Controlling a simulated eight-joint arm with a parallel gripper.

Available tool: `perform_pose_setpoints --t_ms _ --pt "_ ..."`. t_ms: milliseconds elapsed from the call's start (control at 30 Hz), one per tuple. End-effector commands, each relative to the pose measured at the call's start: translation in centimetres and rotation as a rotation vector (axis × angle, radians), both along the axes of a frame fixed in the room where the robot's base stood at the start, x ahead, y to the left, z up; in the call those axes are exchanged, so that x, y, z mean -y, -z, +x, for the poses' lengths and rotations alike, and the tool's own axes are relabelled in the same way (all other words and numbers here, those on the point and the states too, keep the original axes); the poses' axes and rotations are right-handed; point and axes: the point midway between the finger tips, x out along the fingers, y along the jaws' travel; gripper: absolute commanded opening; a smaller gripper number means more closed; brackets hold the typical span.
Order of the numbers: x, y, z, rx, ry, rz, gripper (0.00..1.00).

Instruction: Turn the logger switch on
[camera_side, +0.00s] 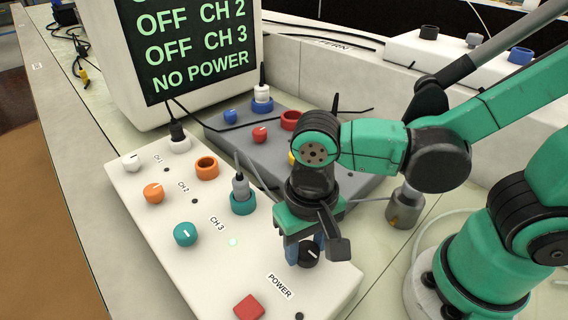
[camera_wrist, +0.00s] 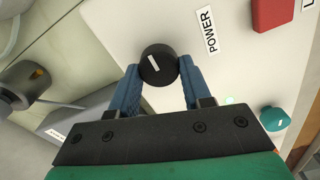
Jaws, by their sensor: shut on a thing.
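The black round knob (camera_side: 309,256) beside the POWER label sits near the front end of the white logger box (camera_side: 268,262). It has a white pointer line, seen slanting in the wrist view (camera_wrist: 158,64). My gripper (camera_side: 303,250) points down over it, and its blue fingers are shut on the knob, one on each side, in the wrist view (camera_wrist: 160,76). In the side view my gripper hides part of the knob. The monitor (camera_side: 195,50) reads OFF CH 2, OFF CH 3 and NO POWER; its top is cut off.
A red square button (camera_side: 249,307) is near the knob. Teal (camera_side: 186,234), orange (camera_side: 153,193) and white (camera_side: 131,162) knobs line the box's left side. Plugged cables rise from sockets. A grey box (camera_side: 225,140) stands behind, and a grey metal cylinder (camera_side: 404,208) stands right of my gripper.

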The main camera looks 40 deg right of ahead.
Motion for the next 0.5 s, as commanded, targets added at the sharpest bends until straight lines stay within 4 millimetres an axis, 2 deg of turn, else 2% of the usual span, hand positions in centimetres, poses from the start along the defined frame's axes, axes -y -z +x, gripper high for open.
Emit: perform_pose_setpoints --t_ms 67,100,200,500 --pt "0.01 -0.01 0.03 0.0 0.002 0.0 0.0" --pt "0.01 -0.01 0.03 0.001 0.002 0.0 0.52" --pt "0.01 -0.01 0.02 0.001 0.001 0.0 0.75" --pt "0.0 -0.06 0.01 0.0 0.0 0.0 0.75"
